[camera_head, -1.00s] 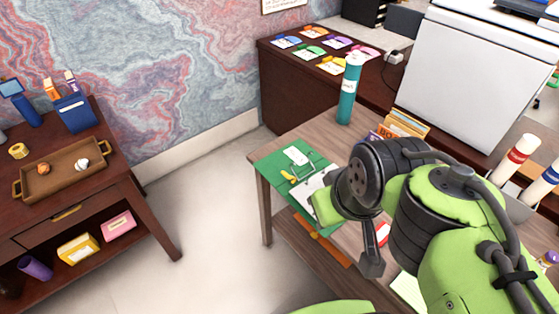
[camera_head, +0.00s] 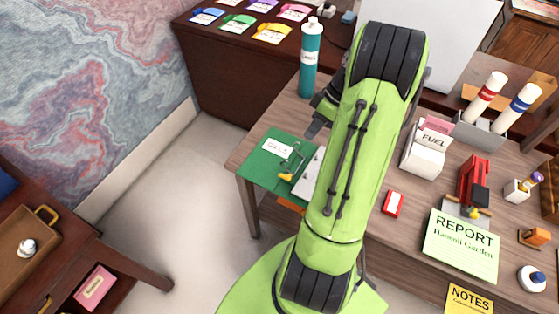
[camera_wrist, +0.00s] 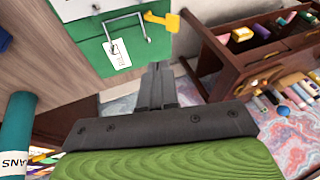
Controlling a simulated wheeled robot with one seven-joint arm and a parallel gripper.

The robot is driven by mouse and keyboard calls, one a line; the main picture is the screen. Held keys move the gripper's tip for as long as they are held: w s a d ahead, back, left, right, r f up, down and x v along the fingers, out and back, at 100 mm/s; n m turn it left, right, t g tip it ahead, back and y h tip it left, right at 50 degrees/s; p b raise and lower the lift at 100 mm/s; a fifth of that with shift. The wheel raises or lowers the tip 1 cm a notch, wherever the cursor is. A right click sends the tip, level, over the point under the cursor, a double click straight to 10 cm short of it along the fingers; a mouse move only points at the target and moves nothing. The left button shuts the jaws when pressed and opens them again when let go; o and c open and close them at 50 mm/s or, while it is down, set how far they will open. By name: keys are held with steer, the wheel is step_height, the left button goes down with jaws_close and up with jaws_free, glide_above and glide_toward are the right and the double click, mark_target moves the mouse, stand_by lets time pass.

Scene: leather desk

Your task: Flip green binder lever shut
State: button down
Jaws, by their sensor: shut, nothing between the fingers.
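The green binder (camera_head: 262,168) lies open on the wooden desk's left end, with a white label on its green cover and white paper on its right part. Its metal ring arch (camera_head: 297,155) stands up, and the yellow-tipped lever (camera_head: 285,177) sits at the arch's near end. In the wrist view the yellow lever tip (camera_wrist: 163,20) sticks out past the binder's edge, beside the metal arch (camera_wrist: 125,32). My gripper (camera_head: 314,129) is beyond the binder's far side, apart from it. In the wrist view its fingers (camera_wrist: 158,72) are together and empty, short of the lever.
A teal bottle (camera_head: 311,62) stands close behind my gripper. My arm hides part of the desk. A card holder (camera_head: 425,152), a red box (camera_head: 393,203) and a report sheet (camera_head: 461,246) lie to the right. Open floor is left of the desk.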

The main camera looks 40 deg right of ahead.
steer(key=b, duration=0.3)
glide_toward(287, 176)
step_height(287, 176, down, 2)
steer(key=w, duration=0.3)
steer(key=shift+s+a+f, duration=0.25)
steer(key=shift+a+f, duration=0.4)
steer(key=shift+f, duration=0.1)
steer(key=shift+s+a+f, duration=0.25)
steer(key=shift+a+f, duration=0.4)
steer(key=shift+f, duration=0.15)
steer(key=shift+d+f+b, duration=0.1)
steer(key=shift+b, duration=0.25)
